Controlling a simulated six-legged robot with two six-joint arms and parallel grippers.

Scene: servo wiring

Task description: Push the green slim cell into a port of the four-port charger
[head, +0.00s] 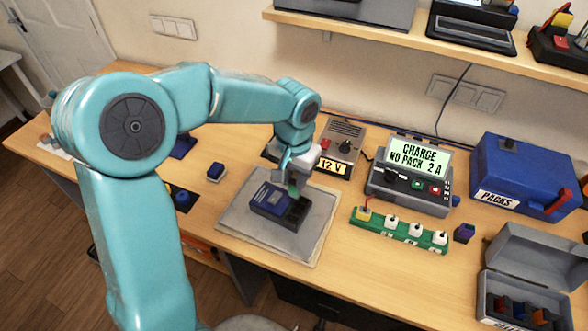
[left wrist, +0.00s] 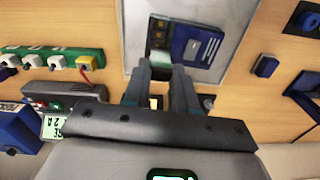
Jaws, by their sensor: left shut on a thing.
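The charger (head: 270,199) is a dark box with a blue top panel and dark open slots at its right end. It lies on a grey mat on the bench, and it also shows in the left wrist view (left wrist: 196,46). My left gripper (head: 294,182) is above the charger's right end, pointing down. It is shut on the green slim cell (head: 293,191), of which only a small green part shows below the fingers. I cannot tell whether the cell's lower end touches a port. My right gripper is not in view.
A green strip with several white plugs (head: 400,230) lies right of the mat (head: 237,222). Behind are a grey charge-display unit (head: 410,180) and a 12 V supply (head: 340,148). A blue box (head: 525,172) and an open grey case (head: 535,265) stand at right.

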